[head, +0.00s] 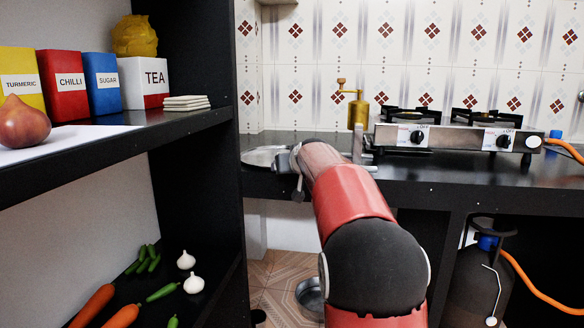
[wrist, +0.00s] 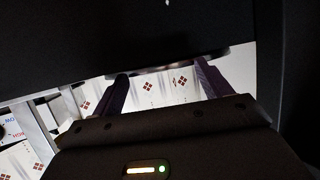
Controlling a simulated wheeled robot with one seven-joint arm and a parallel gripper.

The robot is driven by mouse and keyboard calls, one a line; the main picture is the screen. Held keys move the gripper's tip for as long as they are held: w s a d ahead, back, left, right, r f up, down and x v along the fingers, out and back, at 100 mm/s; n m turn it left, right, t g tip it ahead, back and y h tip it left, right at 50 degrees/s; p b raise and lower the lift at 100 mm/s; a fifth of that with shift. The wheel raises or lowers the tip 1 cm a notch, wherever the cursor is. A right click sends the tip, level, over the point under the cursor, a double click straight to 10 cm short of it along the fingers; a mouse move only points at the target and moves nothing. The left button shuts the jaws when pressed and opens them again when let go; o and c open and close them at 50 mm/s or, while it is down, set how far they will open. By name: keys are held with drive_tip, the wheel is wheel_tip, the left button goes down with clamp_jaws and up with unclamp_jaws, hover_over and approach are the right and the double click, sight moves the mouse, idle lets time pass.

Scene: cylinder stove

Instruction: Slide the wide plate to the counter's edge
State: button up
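The wide plate (head: 262,155) is a flat, pale metal disc lying at the left end of the black counter, by the shelf unit. My arm and gripper (head: 293,172) hide its right part. In the head view my gripper is at the plate's right side, near the counter's front edge. The wrist view is upside down; in it my gripper (wrist: 161,70) has its two dark fingers spread apart with nothing gripped between them. A thin grey rim, apparently the plate (wrist: 185,66), shows at the fingertips. I cannot tell whether they touch it.
The black shelf unit (head: 195,125) borders the counter on the left. A metal bowl (head: 310,297) is on the floor below. A gas cylinder (head: 480,285) stands under the counter.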

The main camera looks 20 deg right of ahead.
drive_tip(key=v, duration=0.8)
drive_tip(key=shift+b, duration=0.4)
drive_tip(key=s+a+f+n+g+y+p, duration=0.1)
drive_tip(key=s+a+f+g+p, duration=0.15)
drive_tip(key=s+a, duration=0.45)
drive_tip(key=s+a+f+g+y+p, duration=0.1)
drive_tip(key=s+a+f, duration=0.2)
drive_tip(key=s+a, duration=0.5)
drive_tip(key=s+a+f+g, duration=0.1)
drive_tip(key=s+f, duration=0.3)
drive_tip(key=s, duration=0.3)
drive_tip(key=s+a+f+g+p, duration=0.1)
drive_tip(key=s+f+g, duration=0.1)
drive_tip(key=s+f, duration=0.2)
drive_tip(key=s+f+n+g, duration=0.1)
drive_tip(key=s+f, duration=0.3)
drive_tip(key=s, duration=0.6)
drive_tip(key=shift+s+a+p, duration=0.25)
drive_tip(key=shift+a+p, duration=0.15)
drive_tip(key=shift+f, duration=0.1)
